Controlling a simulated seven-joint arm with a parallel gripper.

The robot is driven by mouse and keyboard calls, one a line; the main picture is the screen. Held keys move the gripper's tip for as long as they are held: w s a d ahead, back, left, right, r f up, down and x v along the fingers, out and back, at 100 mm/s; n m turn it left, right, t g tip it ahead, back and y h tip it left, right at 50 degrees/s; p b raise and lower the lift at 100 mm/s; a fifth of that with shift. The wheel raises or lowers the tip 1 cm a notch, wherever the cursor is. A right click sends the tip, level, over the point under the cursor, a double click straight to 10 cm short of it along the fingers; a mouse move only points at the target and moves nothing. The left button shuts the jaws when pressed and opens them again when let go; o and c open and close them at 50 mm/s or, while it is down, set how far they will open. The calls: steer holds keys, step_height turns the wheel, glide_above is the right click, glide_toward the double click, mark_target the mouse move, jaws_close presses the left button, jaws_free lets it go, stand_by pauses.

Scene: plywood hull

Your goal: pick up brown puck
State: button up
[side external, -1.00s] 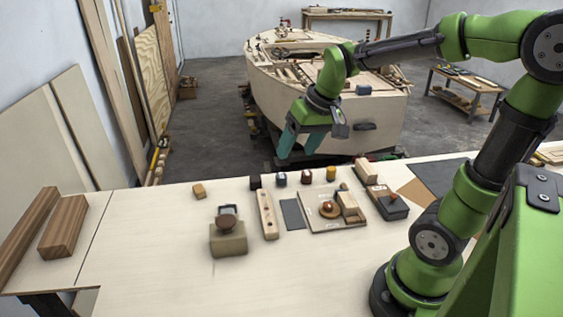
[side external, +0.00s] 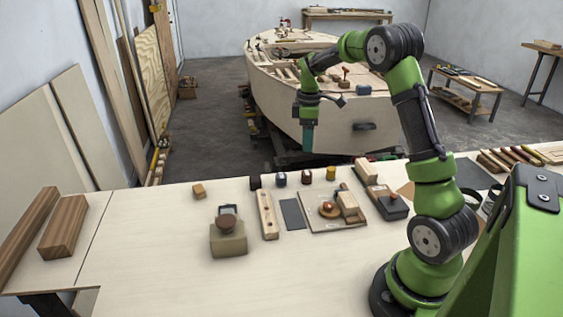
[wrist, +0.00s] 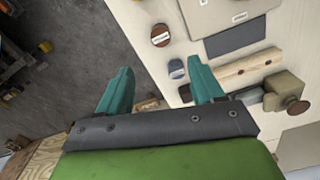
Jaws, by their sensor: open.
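The brown puck (side external: 306,178) stands upright on the light plywood table near its far edge, between a blue puck (side external: 281,180) and a yellow puck (side external: 331,174). In the wrist view the brown puck (wrist: 160,35) shows its round labelled top, ahead of my fingertips. My gripper (side external: 308,148) points down, well above table height and toward the far edge, apart from the puck. In the wrist view my gripper (wrist: 161,66) has its two teal fingers wide apart with nothing between them.
A black puck (side external: 255,182), drilled wooden bar (side external: 267,215) and dark plate (side external: 292,214) are close by. A tan block with a brown knob (side external: 228,240) stands nearer the front. A board with parts (side external: 335,225) lies right.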

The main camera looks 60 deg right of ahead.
mark_target(306, 172)
step_height(306, 172, down, 13)
steer(key=shift+r, duration=0.1)
stand_by(0.4)
steer(key=shift+c, duration=0.2)
steer(key=c, duration=1.1)
step_height(306, 172, up, 10)
steer(key=shift+a, duration=0.1)
